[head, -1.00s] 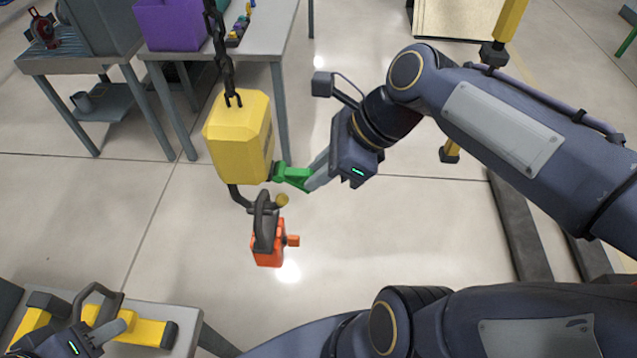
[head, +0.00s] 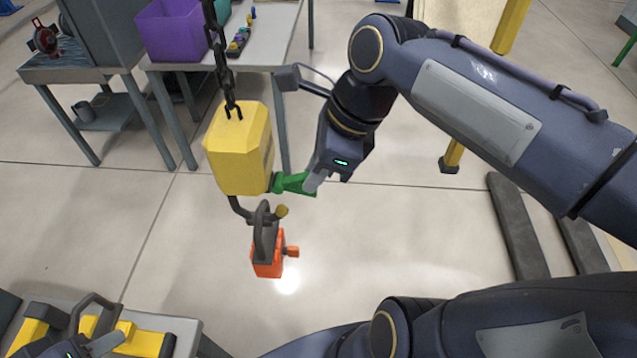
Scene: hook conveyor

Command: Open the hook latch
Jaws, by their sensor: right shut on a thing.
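A yellow hook block (head: 238,150) hangs from a dark chain (head: 223,65). A green lever (head: 291,183) sticks out from its lower right side. A dark hook (head: 238,208) comes out below the block, partly hidden behind the dark loop (head: 264,228) of an orange piece (head: 268,262) that hangs there. I cannot tell whether the hook's mouth is open. My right gripper (head: 314,182) is shut on the green lever's outer end. My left gripper (head: 112,338) is at the bottom left, cut by the frame, by a yellow and dark object; its opening is unclear.
A grey table (head: 272,45) with a purple bin (head: 170,35) and small parts stands behind the block. The yellow and dark object (head: 150,341) lies on a table at bottom left. The floor around the hanging block is clear.

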